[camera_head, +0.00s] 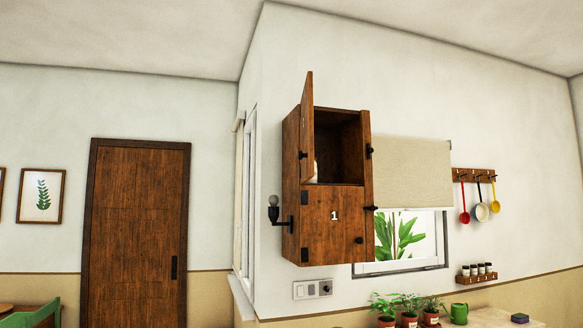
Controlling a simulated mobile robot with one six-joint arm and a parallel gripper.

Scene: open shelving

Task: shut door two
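A brown wooden wall cabinet (291,190) hangs in the middle of the head view. Its upper door (307,125) stands open, swung out at the left and seen almost edge-on. Its face is turned away enough that I cannot read a number on it. Behind it the upper compartment (338,145) is open and dark, with a small pale thing (315,170) partly hidden by the door. The lower door (333,222) bears a white "1" and is shut, with a dark round knob at its right. My gripper is not in view.
A wall lamp (274,212) sticks out just left of the cabinet. A blind (412,172) over a window and hanging utensils (481,208) are to the right. Potted plants (409,308) and a green can (459,313) stand below. A room door (136,235) is at left.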

